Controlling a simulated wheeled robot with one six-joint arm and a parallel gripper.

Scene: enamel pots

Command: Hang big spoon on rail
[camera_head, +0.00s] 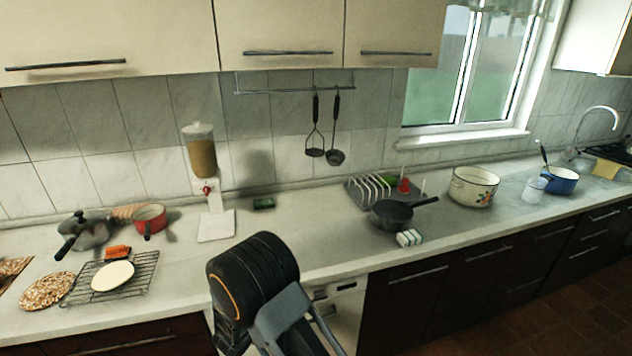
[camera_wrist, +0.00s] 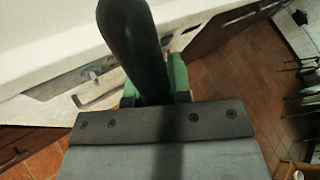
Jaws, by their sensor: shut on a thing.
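The rail (camera_head: 295,91) is a thin metal bar on the tiled wall under the cupboards in the head view. A black masher (camera_head: 315,140) and a black ladle (camera_head: 336,155) hang from it near its right end. In the wrist view, my gripper (camera_wrist: 155,92) has green fingers shut on a long, dark, rounded piece, which I take for the big spoon (camera_wrist: 128,38). Only this part of it shows; its other end is out of view. In the head view my arm is low in front of the counter, well below the rail, and hides the gripper.
A food dispenser (camera_head: 202,160) stands on the counter left of the hanging tools. A dark pan (camera_head: 390,216), dish rack (camera_head: 368,188) and white pot (camera_head: 473,187) stand to the right. A red pot (camera_head: 150,220) and wire rack (camera_head: 135,286) are left. The rail's left part is bare.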

